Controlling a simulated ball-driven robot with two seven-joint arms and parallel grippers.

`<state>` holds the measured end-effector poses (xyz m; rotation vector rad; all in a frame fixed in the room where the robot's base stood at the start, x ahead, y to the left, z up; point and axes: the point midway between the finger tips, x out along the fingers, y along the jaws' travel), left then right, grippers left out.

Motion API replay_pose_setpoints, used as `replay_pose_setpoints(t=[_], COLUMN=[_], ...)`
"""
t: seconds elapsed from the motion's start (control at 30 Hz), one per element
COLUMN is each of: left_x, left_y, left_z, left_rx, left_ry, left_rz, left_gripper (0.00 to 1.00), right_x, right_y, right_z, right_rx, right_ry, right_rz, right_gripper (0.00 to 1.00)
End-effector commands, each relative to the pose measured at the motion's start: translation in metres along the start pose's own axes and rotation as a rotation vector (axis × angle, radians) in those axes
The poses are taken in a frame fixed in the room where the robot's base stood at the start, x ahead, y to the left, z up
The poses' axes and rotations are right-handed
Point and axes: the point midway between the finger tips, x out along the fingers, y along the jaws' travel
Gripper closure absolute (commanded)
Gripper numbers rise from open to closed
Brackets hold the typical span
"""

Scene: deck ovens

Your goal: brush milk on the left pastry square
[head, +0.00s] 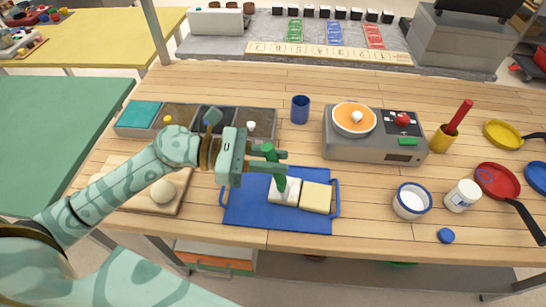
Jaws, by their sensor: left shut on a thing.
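My left gripper (268,153) is shut on a green brush (280,178), which points down over the left pastry square. The left pastry square (290,196) is pale, almost white, and lies on the blue tray (245,212). The brush tip is at its upper left part; I cannot tell whether it touches. The right pastry square (316,197) is yellower and lies beside it. A white pot with a blue rim (411,203) holds something white, at the right. My right gripper is not in view.
A white jar (462,195) and a blue lid (446,236) stand near the pot. A dough ball (163,191) lies on a wooden board (132,200) at left. Behind are a bin row (142,115), blue cup (300,109) and grey appliance (375,145). Pans (497,181) lie at right.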

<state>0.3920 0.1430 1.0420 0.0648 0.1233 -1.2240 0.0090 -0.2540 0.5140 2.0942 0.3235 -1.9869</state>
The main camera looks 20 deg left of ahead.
Motion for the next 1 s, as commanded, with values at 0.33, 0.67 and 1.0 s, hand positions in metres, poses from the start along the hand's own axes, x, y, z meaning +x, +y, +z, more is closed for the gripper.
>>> replay_pose_setpoints(t=[0.33,0.67,1.0], left_x=[0.0002,0.0007,0.0012], left_y=[0.0000,0.0001,0.0002], left_z=[-0.0010,-0.0052,-0.0092], left_rx=[0.000,0.000,0.000], left_ry=[0.000,0.000,0.000], left_rz=[0.000,0.000,0.000], left_gripper=[1.00,1.00,1.00], right_x=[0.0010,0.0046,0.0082], right_y=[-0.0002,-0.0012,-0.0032], right_z=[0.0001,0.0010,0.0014], right_rx=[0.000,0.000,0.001], right_ry=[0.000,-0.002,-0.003], right_rz=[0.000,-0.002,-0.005], right_gripper=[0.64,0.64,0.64])
